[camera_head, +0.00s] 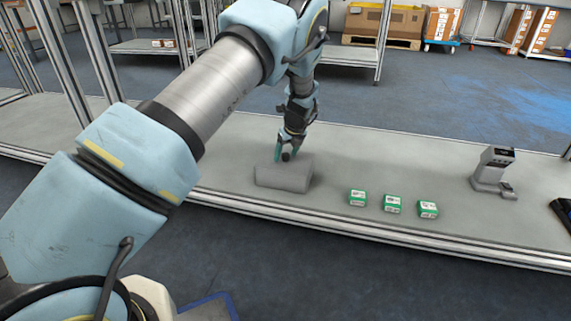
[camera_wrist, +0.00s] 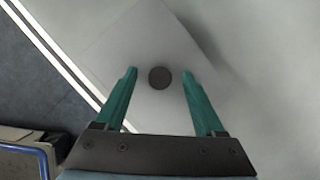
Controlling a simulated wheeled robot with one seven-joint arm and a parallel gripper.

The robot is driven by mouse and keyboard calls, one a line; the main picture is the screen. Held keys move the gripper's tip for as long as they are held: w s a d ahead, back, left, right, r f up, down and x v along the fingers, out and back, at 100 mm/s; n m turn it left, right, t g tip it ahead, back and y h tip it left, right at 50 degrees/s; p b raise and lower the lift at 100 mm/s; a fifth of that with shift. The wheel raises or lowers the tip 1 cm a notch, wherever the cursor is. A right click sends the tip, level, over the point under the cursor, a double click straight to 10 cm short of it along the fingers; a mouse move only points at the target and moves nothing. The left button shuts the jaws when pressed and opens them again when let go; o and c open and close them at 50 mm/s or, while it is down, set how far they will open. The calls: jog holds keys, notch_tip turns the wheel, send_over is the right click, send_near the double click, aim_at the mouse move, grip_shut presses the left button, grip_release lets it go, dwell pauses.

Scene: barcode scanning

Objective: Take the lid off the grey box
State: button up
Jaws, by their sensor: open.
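The grey box (camera_head: 284,178) sits on the table near its front edge, with its lid on. The lid (camera_wrist: 145,35) fills the middle of the wrist view and has a round dark knob (camera_wrist: 160,77). My gripper (camera_head: 287,157) points down over the box, with its fingers close to the knob. In the wrist view the two green fingers of my gripper (camera_wrist: 158,88) stand apart, one on each side of the knob, and neither touches it. The seam between lid and box cannot be made out.
Three small green and white boxes, left (camera_head: 357,197), middle (camera_head: 392,204) and right (camera_head: 428,209), lie in a row right of the grey box. A grey scanner stand (camera_head: 492,170) is further right. The table (camera_head: 370,160) is clear behind them.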

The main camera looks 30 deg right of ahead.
grip_shut()
dwell(0.5)
